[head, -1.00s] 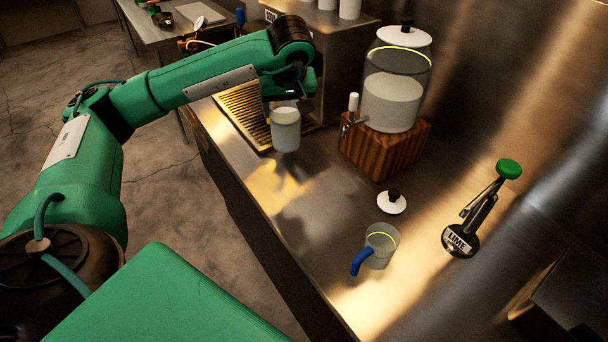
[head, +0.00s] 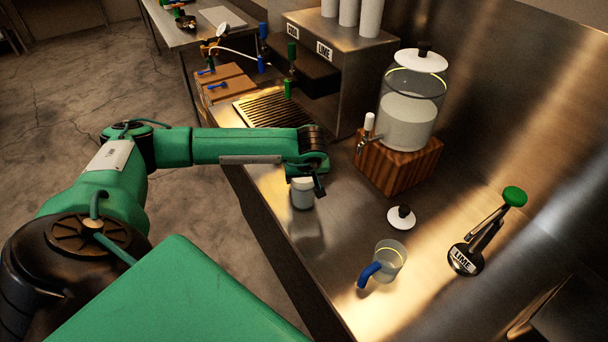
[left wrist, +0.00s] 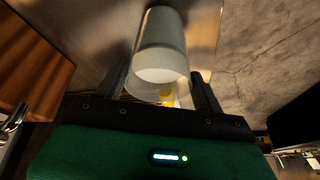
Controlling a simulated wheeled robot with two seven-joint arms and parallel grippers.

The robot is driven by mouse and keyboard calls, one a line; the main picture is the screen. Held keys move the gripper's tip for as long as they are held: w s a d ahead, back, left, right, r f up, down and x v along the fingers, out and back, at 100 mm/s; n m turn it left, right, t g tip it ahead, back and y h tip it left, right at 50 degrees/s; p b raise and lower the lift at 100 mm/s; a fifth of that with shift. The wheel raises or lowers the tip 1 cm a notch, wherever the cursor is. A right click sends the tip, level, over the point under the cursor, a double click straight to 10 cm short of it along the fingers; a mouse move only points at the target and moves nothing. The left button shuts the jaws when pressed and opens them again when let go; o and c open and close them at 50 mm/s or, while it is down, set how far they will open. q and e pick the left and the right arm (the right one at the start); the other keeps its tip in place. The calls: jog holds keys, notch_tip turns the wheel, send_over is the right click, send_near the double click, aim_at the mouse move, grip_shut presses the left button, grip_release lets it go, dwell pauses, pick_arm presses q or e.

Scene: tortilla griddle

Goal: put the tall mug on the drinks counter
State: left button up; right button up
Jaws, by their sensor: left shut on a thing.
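The tall mug (head: 303,194), a pale, frosted cylinder, is held by my left gripper (head: 308,180) over the front part of the steel drinks counter (head: 330,270). In the left wrist view the mug (left wrist: 160,45) is between the two dark fingers, its open rim nearest the camera and a yellow part showing beside the rim. The mug looks roughly upright. I cannot tell whether its base touches the counter. My arm hides part of the mug's top in the head view. My right gripper is not in view.
A glass mug with a blue handle (head: 389,262) stands near the front, with a white lid (head: 401,217) behind it. A drink dispenser on a wooden block (head: 400,160) and a LIME pump (head: 466,259) stand farther back. A drip grate (head: 270,110) lies behind my arm.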

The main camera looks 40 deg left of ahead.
pick_arm(q)
jog(key=shift+f+b, duration=0.3)
jog(key=shift+f, duration=0.2)
jog(key=o, duration=1.8)
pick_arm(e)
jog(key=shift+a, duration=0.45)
pick_arm(q)
jog(key=shift+r, duration=0.1)
jog(key=shift+b+v, duration=2.25)
jog(key=shift+v, duration=3.85)
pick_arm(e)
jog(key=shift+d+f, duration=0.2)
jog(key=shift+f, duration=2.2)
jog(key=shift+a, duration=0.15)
